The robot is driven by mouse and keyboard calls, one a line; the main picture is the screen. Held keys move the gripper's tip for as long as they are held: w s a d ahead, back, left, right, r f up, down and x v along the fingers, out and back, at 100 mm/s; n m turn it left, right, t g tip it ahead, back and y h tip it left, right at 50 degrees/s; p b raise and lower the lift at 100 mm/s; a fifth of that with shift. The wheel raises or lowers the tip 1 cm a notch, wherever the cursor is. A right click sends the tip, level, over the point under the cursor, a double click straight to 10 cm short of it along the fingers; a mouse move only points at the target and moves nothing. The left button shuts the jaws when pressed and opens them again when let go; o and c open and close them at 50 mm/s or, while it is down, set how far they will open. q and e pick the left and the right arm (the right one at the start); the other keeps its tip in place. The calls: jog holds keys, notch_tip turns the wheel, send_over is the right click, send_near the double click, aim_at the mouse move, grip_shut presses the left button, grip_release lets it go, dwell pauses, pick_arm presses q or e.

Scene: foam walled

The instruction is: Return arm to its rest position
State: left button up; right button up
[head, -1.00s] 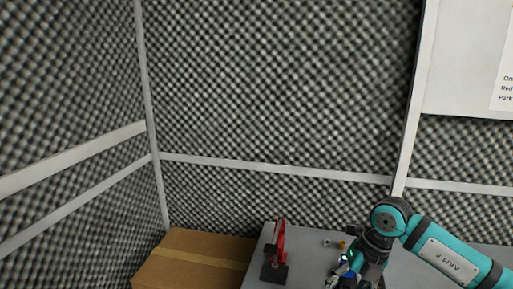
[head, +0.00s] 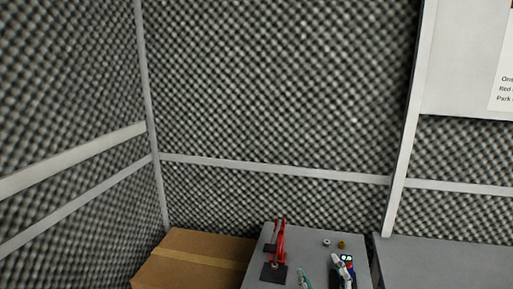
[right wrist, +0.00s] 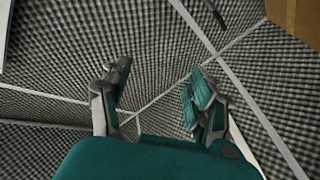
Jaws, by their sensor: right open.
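My right gripper (right wrist: 158,92) shows in the right wrist view, its two grey fingers with teal pads spread well apart. It is open, and nothing shows between the fingers; foam wall and pale rails lie behind them. In the head view my right arm no longer stands over the grey table (head: 312,243). A small teal and pale piece (head: 305,279) shows at the bottom edge there; I cannot tell what it is. My left gripper is in neither view.
A cardboard box (head: 198,250) is at left. A second grey surface (head: 440,262) at right is bare. Foam walls enclose the corner.

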jog(key=s+d+f+m+g+h, duration=0.25)
jog(key=s+f+g, duration=0.2)
jog(key=f, duration=0.35)
jog(key=s+d+f+m+g+h, duration=0.1)
jog(key=s+d+f+m+g, duration=0.2)
jog(key=s+f, duration=0.35)
jog(key=s+d+f+g, duration=0.1)
jog(key=s+f+g, duration=0.3)
jog(key=s, duration=0.4)
jog(key=s+f+g, duration=0.4)
jog(key=s+f, duration=0.1)
jog(key=s, duration=0.3)
notch_tip(320, 180, down, 30)
jog(key=g+b, duration=0.1)
jog(key=b, duration=0.4)
pick_arm(q)
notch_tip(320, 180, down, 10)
jog(key=b, duration=0.5)
pick_arm(e)
jog(key=s+d+f, duration=0.1)
jog(key=s+f, duration=0.7)
jog(key=f, duration=0.3)
jog(key=s+d+f+g, duration=0.1)
jog(key=s+d+f, duration=0.1)
jog(key=s+f, duration=0.7)
notch_tip(320, 180, down, 2)
jog(key=shift+s+d, duration=0.15)
jog(key=shift+s, duration=0.1)
